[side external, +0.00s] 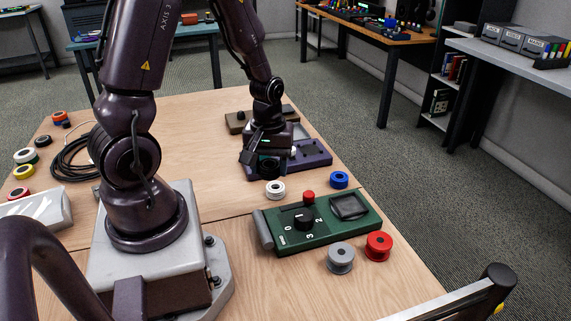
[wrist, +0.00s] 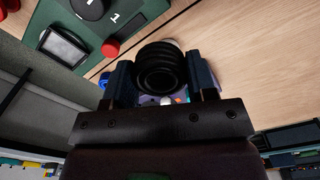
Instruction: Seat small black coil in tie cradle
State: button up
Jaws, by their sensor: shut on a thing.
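My gripper (wrist: 162,82) is shut on a small black coil (wrist: 158,66), a ribbed ring held between the two fingers in the wrist view. In the side external view my gripper (side external: 265,163) hangs at the near left end of a purple box (side external: 318,160), partly covering it. The coil is dark against the fingers there, and I cannot tell whether it touches anything below. I cannot clearly make out a tie cradle; part of the purple box is hidden behind my gripper.
A green box (side external: 273,232) with a dial and red knob stands nearer the camera. A white spool (side external: 275,188) and a blue spool (side external: 339,180) lie between the boxes. Grey (side external: 340,262) and red (side external: 378,247) spools are in front. A brown box (side external: 236,121) stands behind. Black cable (side external: 70,160) lies left.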

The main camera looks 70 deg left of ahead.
jog(key=shift+s+d+r, duration=0.25)
jog(key=shift+s+d, duration=0.05)
jog(key=shift+s, duration=0.2)
jog(key=w+a+f, duration=0.1)
jog(key=w+a, duration=1)
jog(key=w, duration=0.1)
send_over(310, 150)
notch_tip(310, 150, down, 2)
jog(key=shift+f, duration=0.1)
jog(key=shift+a+f, duration=0.1)
jog(key=shift+f, duration=1.35)
jog(key=shift+f, duration=0.45)
jog(key=shift+f, duration=0.7)
jog(key=shift+f, duration=0.3)
jog(key=shift+f, duration=0.3)
